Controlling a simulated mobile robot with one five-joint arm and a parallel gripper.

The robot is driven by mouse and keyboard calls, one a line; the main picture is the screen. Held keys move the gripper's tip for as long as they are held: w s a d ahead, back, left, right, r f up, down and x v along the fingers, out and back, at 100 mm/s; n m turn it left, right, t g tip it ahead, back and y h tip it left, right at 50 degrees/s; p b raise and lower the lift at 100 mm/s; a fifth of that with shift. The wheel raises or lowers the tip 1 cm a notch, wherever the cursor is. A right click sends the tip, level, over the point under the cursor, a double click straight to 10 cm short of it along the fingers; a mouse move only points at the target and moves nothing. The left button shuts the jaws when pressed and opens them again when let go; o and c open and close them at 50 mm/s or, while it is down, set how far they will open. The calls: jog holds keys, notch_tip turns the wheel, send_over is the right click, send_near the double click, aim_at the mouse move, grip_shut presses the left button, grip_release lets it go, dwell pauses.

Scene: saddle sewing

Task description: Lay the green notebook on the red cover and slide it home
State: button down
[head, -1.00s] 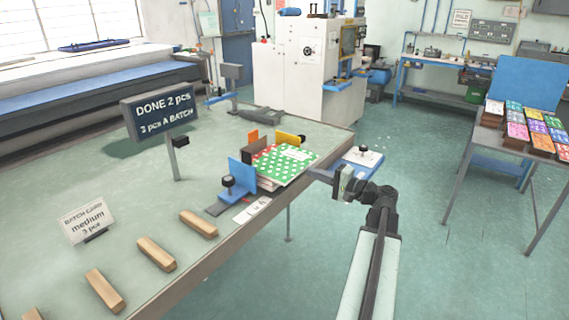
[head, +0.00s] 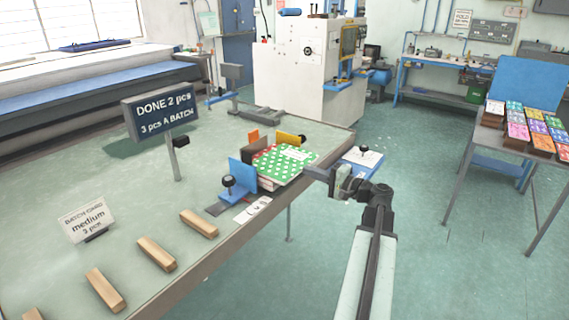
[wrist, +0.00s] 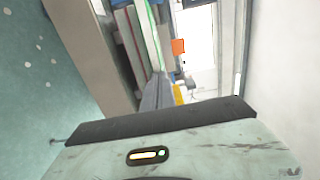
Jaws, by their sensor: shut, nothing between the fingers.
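The green notebook (head: 290,161) with white dots and a pale label lies flat on a low stack at the table's edge. A blue upright plate (head: 242,175) stands at the stack's left. My gripper (head: 318,173) is shut and empty, its tip close to the stack's right side; I cannot tell whether it touches. The wrist view shows the stack's edge with a thin green line (wrist: 149,35) beyond the fingers.
A yellow plate (head: 290,138) and an orange plate (head: 253,135) stand behind the stack. Wooden blocks (head: 156,254) lie on the table at front left, near a sign (head: 160,110). A side table (head: 490,140) at right holds several coloured stacks. Open floor lies between.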

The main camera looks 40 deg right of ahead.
aim_at(301, 166)
jog(key=shift+x, duration=2.25)
jog(key=shift+s, duration=0.1)
jog(key=v, duration=0.6)
